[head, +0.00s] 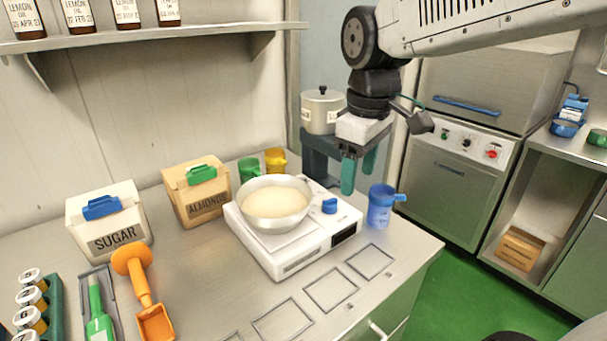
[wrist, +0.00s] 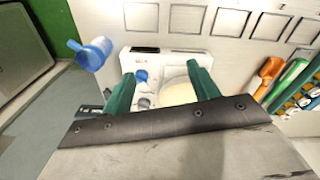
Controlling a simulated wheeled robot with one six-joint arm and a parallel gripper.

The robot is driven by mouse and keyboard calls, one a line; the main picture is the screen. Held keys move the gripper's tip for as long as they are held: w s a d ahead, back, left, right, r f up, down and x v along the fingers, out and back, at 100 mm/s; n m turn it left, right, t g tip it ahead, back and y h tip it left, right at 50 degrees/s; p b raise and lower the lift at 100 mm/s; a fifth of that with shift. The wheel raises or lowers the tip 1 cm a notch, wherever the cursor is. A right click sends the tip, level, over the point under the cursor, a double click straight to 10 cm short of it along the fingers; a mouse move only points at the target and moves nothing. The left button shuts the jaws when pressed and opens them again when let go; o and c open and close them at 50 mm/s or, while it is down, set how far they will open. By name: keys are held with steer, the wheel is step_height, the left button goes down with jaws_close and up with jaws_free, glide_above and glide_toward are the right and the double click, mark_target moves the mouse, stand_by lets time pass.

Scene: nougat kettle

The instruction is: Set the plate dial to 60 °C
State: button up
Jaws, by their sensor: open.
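The white hot plate (head: 292,254) stands on the bench with a bowl (head: 275,225) of pale mixture on it. Its blue dial (head: 329,206) is at the plate's right side, beside a dark display (head: 344,235). I cannot read the display or the dial's setting. My gripper (head: 360,177) hangs above and behind the dial with its green fingers apart and empty. In the wrist view the blue dial (wrist: 141,76) lies between the two green fingers of my gripper (wrist: 160,85), nearer the left one. The fingers appear apart from it.
A blue jug (head: 380,208) stands close to the plate's right. Green (head: 248,169) and yellow (head: 275,160) cups stand behind the bowl. Almonds (head: 198,190) and sugar (head: 108,222) boxes are at left. An orange scoop (head: 145,295) lies in front. The marked squares (head: 330,290) are empty.

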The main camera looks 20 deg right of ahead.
steer(key=w+f+n, duration=0.2)
steer(key=w+n, duration=0.1)
steer(key=w, duration=0.5)
steer(key=w+a+f+n, duration=0.1)
steer(key=w+n, duration=0.3)
steer(key=w, duration=0.4)
steer(key=w+a+f+n, duration=0.1)
steer(key=w+f+n, duration=0.2)
steer(key=w, duration=0.5)
steer(key=shift+a+f+g, duration=0.15)
steer(key=shift+f+g, duration=0.05)
steer(key=shift+g, duration=0.2)
steer(key=shift+w+f+n, duration=0.1)
steer(key=shift+f+n, duration=0.2)
steer(key=shift+f, duration=0.05)
step_height(320, 180, down, 7)
steer(key=shift+r, duration=0.1)
steer(key=c, duration=1)
